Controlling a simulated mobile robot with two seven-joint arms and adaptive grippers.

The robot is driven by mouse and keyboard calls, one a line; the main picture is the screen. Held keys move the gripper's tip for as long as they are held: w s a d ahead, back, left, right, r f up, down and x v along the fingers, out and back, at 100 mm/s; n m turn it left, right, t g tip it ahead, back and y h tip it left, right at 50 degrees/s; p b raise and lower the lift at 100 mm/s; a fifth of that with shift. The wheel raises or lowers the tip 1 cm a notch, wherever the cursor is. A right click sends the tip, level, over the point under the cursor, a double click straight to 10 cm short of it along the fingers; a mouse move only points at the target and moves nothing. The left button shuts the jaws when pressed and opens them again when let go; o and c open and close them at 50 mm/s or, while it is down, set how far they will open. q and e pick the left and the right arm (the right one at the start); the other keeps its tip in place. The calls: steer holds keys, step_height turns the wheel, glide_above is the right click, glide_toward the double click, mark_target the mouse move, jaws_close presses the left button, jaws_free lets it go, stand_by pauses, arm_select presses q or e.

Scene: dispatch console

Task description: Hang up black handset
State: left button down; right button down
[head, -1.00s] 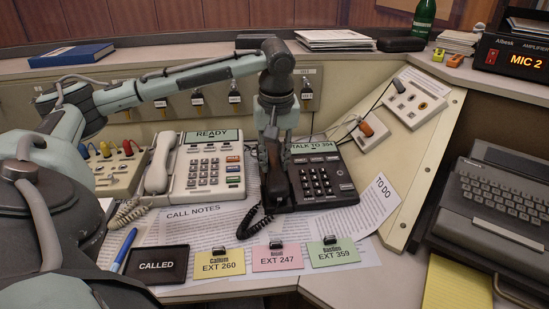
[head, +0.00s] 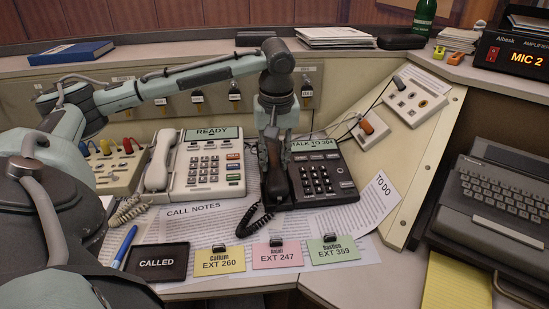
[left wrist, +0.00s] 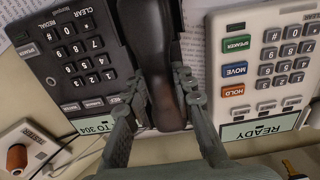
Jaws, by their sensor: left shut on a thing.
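The black handset (head: 275,180) is at the left side of the black phone (head: 321,182), whose display reads TALK TO 304. My left gripper (head: 272,150) points down over the handset and is shut on it. In the left wrist view the handset (left wrist: 158,60) runs between the two fingers (left wrist: 160,98), beside the black phone's keypad (left wrist: 82,58). Whether the handset rests fully in its cradle cannot be told. Its coiled cord (head: 254,222) hangs at the near end.
A white phone (head: 208,165) with its own handset (head: 160,162) stands close on the left. Paper notes, three coloured cards (head: 277,255) and a CALLED tray (head: 157,262) lie in front. A sloped panel (head: 400,150) rises on the right, with a typewriter (head: 500,200) beyond.

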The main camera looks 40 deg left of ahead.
arm_select(q)
steer(key=shift+f, duration=0.25)
steer(key=c, duration=0.7)
jaws_free()
steer(key=shift+s+d+r, duration=0.1)
steer(key=shift+d+r, duration=0.05)
steer(key=shift+r, duration=1)
steer(key=shift+s+d+r, duration=0.1)
steer(key=shift+r, duration=1.05)
steer(key=shift+s+d+r, duration=0.1)
steer(key=shift+d+r, duration=0.05)
steer(key=shift+r, duration=1)
steer(key=shift+w+a+f, duration=0.1)
steer(key=shift+a+f, duration=0.05)
steer(key=shift+f, duration=1)
steer(key=shift+w+a+f, duration=0.15)
steer(key=shift+f, duration=1.05)
steer(key=shift+w+a+f, duration=0.1)
steer(key=shift+a+f, duration=0.05)
steer(key=shift+f, duration=1)
